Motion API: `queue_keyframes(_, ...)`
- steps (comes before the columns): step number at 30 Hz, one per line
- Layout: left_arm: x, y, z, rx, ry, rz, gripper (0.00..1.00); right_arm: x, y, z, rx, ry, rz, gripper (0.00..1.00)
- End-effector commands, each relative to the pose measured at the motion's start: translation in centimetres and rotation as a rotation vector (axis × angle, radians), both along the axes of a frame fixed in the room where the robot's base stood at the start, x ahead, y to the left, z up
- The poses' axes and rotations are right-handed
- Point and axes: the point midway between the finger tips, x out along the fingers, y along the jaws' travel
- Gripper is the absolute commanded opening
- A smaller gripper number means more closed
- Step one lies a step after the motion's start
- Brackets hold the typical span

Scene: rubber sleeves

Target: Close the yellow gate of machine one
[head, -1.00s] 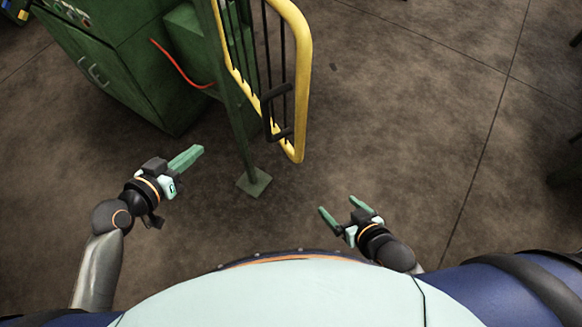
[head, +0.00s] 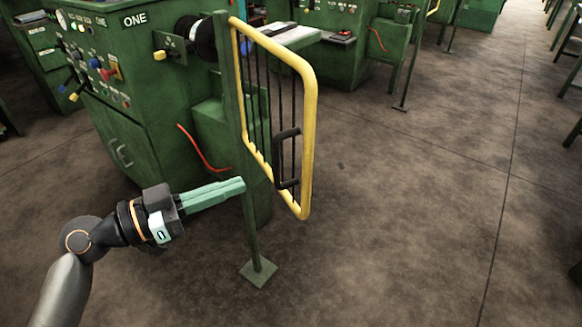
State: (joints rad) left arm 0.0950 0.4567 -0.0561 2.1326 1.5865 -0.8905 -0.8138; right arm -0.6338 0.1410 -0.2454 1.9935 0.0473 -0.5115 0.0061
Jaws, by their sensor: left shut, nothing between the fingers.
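The yellow gate (head: 310,120) has a tubular frame with dark vertical bars and a black handle (head: 281,160). It hangs on a green post (head: 252,225) and stands swung out from machine one (head: 130,90), a green cabinet marked "ONE". My left gripper (head: 243,186) is shut and empty. Its fingertips appear close to the post, left of and a little below the gate handle; whether they touch the post I cannot tell. My right gripper is out of view.
The post ends in a square foot plate (head: 258,273) on the floor. A red cable (head: 200,150) hangs by the machine. More green machines (head: 335,50) stand behind. The brown floor right of the gate is clear.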

Motion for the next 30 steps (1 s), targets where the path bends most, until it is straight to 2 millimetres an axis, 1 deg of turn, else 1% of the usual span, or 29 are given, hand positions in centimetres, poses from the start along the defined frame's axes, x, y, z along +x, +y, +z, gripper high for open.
queue_keyframes(1, 0.6, -1.0, 0.5, -0.006, 0.000, -0.001, 0.00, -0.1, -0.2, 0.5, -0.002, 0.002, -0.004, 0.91)
queue_keyframes(9, 3.4, -6.2, 0.4, -0.005, 0.001, -0.001, 0.00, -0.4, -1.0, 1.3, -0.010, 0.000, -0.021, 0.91)
queue_keyframes(15, 4.9, -8.8, 0.2, -0.004, 0.003, 0.000, 0.00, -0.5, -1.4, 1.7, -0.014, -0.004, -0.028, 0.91)
queue_keyframes(21, 5.5, -9.9, 0.1, 0.000, 0.001, 0.001, 0.00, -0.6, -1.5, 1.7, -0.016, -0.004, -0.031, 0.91)
queue_keyframes(30, 5.5, -9.9, 0.0, 0.000, 0.001, 0.001, 0.00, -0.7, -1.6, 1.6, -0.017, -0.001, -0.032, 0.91)
